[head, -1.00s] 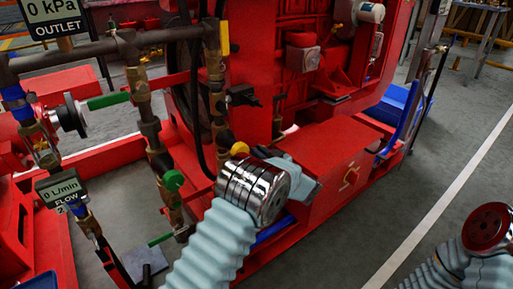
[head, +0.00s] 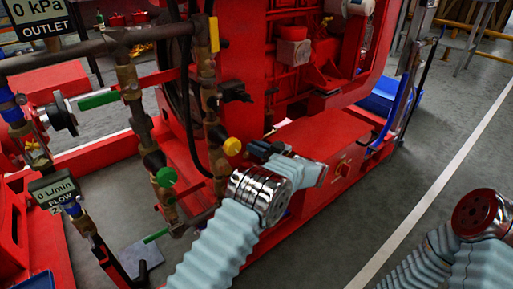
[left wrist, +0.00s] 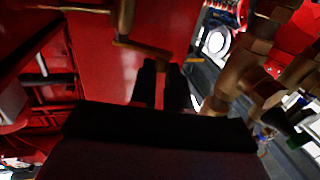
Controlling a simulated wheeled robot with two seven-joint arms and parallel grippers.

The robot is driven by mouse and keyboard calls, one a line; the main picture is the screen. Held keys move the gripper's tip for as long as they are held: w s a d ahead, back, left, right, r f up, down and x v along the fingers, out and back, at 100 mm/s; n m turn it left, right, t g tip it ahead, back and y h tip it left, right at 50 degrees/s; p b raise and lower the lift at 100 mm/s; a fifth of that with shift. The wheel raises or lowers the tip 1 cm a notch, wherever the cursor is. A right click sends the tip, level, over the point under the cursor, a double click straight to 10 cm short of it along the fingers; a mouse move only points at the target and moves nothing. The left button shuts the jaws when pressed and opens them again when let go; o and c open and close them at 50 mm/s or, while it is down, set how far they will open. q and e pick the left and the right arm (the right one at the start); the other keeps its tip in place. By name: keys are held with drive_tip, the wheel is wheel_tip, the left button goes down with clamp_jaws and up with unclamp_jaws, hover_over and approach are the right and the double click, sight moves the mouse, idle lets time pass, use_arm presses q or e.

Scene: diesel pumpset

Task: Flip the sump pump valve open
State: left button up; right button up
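The pipework at the left carries several valves: a green lever handle (head: 99,99), a green knob (head: 166,177), a yellow knob (head: 232,146), and a low green lever (head: 156,236). I cannot tell which is the sump pump valve. My left gripper (head: 262,150) is just right of the yellow knob, its fingertips hard to make out in the head view. My right gripper is out of view.
The red pump body (head: 290,80) stands behind the left gripper, with a red box (head: 325,140) beside it. Brass pipe fittings (left wrist: 245,85) crowd the right of the wrist view. A flow gauge (head: 55,189) stands at left. Grey floor (head: 400,180) is clear at right.

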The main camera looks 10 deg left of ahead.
use_arm(q)
drive_tip(key=o, duration=0.4)
drive_tip(key=shift+o, duration=0.2)
drive_tip(key=v, duration=1.3)
drive_tip(key=shift+d, duration=0.35)
drive_tip(key=shift+s, duration=0.1)
